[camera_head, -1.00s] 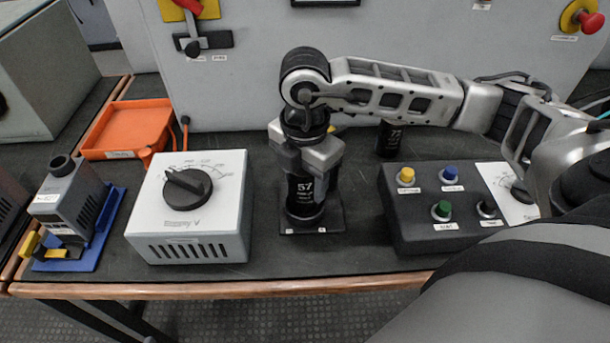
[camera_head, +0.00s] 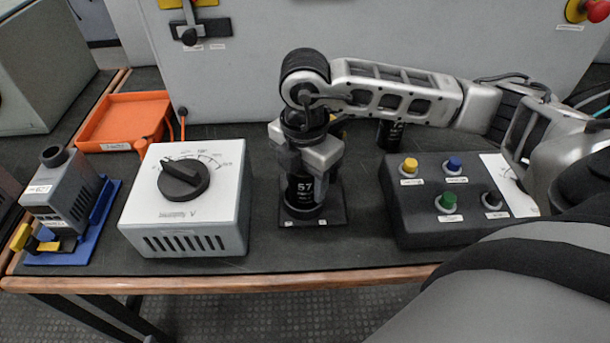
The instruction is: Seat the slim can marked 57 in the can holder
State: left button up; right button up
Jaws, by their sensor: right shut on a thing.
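The slim can marked 57 (camera_head: 304,190) is black with white lettering and stands upright. My right gripper (camera_head: 306,160) is shut on its upper part from above, the fingers on both sides of it. The can's lower end is at the can holder, whose flat black base plate (camera_head: 331,211) lies on the bench. I cannot tell whether the can's bottom is fully down in the holder. My left gripper is not in view.
A second black can (camera_head: 390,134) stands behind, partly hidden by my arm. A white dial box (camera_head: 185,200) is left of the holder, a black button box (camera_head: 420,225) right. An orange tray (camera_head: 125,120) and a grey device on a blue base (camera_head: 67,200) are further left.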

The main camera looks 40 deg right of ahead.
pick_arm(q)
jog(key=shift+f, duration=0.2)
pick_arm(e)
jog(key=shift+f, duration=0.25)
jog(key=o, duration=1.3)
jog(key=shift+c, duration=0.2)
jog(key=shift+w+r, duration=0.1)
jog(key=shift+r, duration=0.5)
pick_arm(q)
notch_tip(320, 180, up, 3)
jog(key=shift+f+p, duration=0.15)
jog(key=shift+p, duration=0.9)
pick_arm(e)
notch_tip(320, 180, up, 15)
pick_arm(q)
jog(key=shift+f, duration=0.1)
pick_arm(e)
jog(key=shift+f, duration=0.1)
